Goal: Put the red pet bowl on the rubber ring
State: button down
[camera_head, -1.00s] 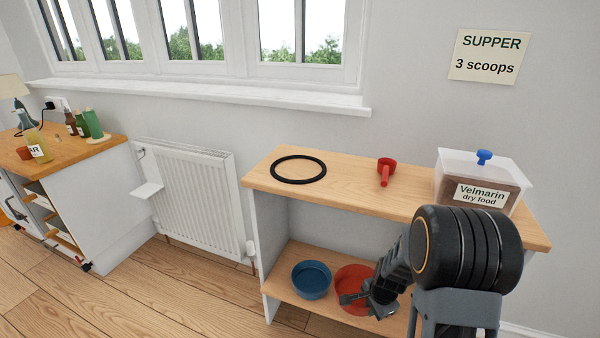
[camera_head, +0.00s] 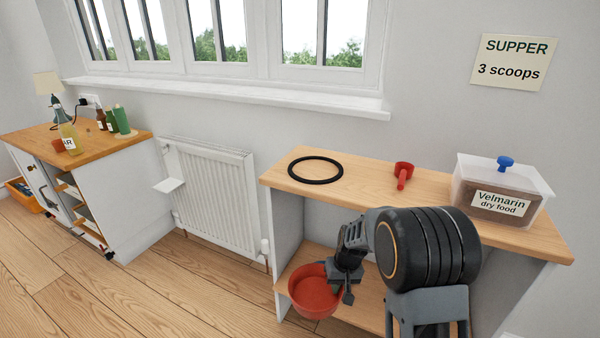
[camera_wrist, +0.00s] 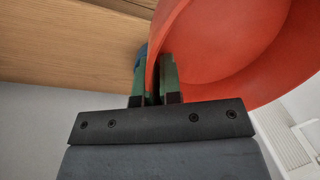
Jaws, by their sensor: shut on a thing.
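The red pet bowl (camera_head: 314,292) is held in front of the lower shelf, roughly upright with its open top showing. My gripper (camera_head: 338,277) is shut on the bowl's right rim. In the wrist view the fingers (camera_wrist: 156,80) pinch the wall of the red bowl (camera_wrist: 235,50). The black rubber ring (camera_head: 316,170) lies flat and empty on the left part of the wooden rack top, above and behind the bowl. A sliver of the blue bowl (camera_wrist: 139,56) seems to show beside the fingers; in the head view it is hidden.
The wooden rack top (camera_head: 350,188) also carries a red scoop (camera_head: 403,174) and a clear dry food bin (camera_head: 498,190) with a blue knob. The lower shelf (camera_head: 365,305) is below. A radiator (camera_head: 212,195) stands left of the rack. Floor in front is free.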

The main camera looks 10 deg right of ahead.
aim_at(316, 170)
jog(key=u, duration=2.2)
jog(key=i, duration=1.85)
jog(key=z, duration=2.95)
